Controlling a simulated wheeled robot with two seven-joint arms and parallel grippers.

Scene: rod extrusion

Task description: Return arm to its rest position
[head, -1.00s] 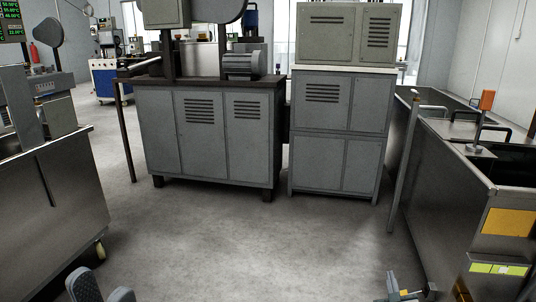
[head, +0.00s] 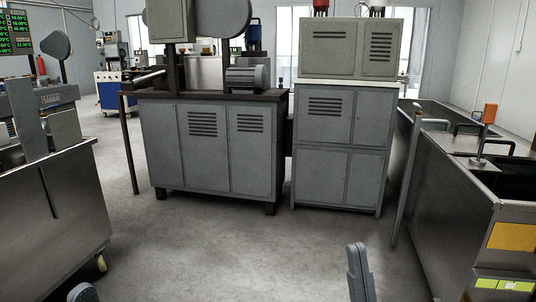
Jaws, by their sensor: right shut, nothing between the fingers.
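My right gripper (head: 358,268) stands upright at the bottom of the head view, right of the middle. It looks like a narrow grey shape over the bare floor, shut and empty. It touches nothing that I can see. Of my left arm only a small dark rounded tip (head: 82,293) shows at the bottom left edge. The rest of it is out of the picture, and its finger opening cannot be made out.
Grey cabinets with a motor (head: 247,77) on top and a taller cabinet (head: 338,150) stand ahead. A steel cabinet (head: 58,205) is at left. A steel water tank (head: 455,205) with an orange-topped post (head: 488,118) is at right. The floor (head: 235,245) between is clear.

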